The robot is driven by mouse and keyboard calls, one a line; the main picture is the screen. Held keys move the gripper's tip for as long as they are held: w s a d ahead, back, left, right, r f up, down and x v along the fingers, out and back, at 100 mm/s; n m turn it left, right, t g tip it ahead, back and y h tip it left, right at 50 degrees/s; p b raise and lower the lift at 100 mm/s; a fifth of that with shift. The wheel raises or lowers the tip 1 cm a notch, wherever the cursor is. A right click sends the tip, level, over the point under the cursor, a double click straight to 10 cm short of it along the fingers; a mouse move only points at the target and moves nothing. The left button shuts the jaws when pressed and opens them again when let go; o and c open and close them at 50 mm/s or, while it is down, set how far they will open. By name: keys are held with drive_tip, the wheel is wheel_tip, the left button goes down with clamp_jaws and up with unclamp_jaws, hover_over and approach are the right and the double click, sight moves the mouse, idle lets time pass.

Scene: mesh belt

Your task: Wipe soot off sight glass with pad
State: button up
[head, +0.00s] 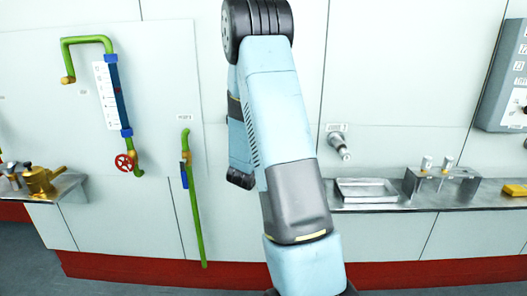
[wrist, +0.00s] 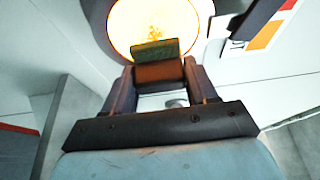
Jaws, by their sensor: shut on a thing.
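In the wrist view my gripper (wrist: 161,76) is shut on a small pad (wrist: 155,50), which has a dark green end and a brown-orange body between the two fingers. Orange-brown specks show on the glass just above the pad's end. The pad's green end overlaps the lower part of the glass in the picture; I cannot tell whether it touches. In the head view my arm covers the middle, and the gripper, pad and sight glass cannot be made out.
In the head view a metal shelf (head: 430,203) at right carries a tray (head: 367,190), a holder block (head: 440,184) and a yellow block (head: 515,190). Green pipework (head: 195,210) with a red valve wheel (head: 125,162) is at left. A brass pot (head: 40,180) stands far left.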

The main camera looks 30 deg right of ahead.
drive_tip(key=shift+s+d, duration=0.15)
drive_tip(key=shift+d, duration=0.05)
drive_tip(key=shift+a, duration=0.1)
drive_tip(key=w+a, duration=0.4)
drive_tip(key=a, duration=0.1)
drive_tip(key=shift+a, duration=0.2)
idle(0.7)
drive_tip(key=shift+s, duration=0.1)
drive_tip(key=shift+s+a, duration=0.55)
drive_tip(key=shift+s, duration=0.25)
drive_tip(key=shift+s+a, duration=0.6)
drive_tip(key=shift+s, duration=0.25)
drive_tip(key=shift+s+a, duration=0.55)
drive_tip(key=shift+s, duration=0.25)
drive_tip(key=shift+s+a, duration=0.4)
drive_tip(key=shift+s, duration=0.25)
drive_tip(key=shift+s+a, duration=0.4)
drive_tip(key=shift+s, duration=0.2)
